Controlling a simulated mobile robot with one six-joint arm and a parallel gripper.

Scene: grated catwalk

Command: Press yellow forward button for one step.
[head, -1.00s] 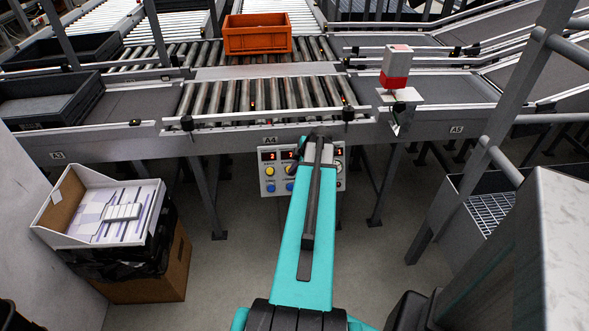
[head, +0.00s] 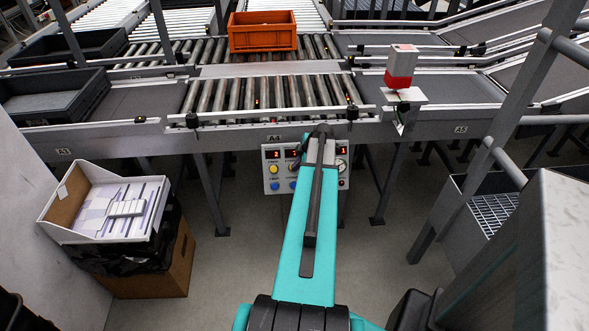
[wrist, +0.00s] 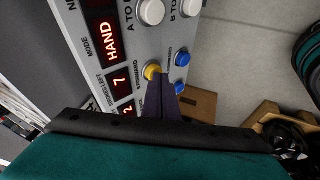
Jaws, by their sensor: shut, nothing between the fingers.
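The control panel (head: 281,186) hangs under the conveyor edge labelled A4. In the head view a yellow button (head: 273,169) shows in its left column; the arm covers part of the panel. The fingers hide nearby panel parts.
An orange crate (head: 263,31) stands on the rollers above the panel. A red-and-white device (head: 401,68) stands right of the rollers. A cardboard box with a white tray (head: 120,215) stands at lower left. A grey post and railing rise at right. The floor below the panel is clear.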

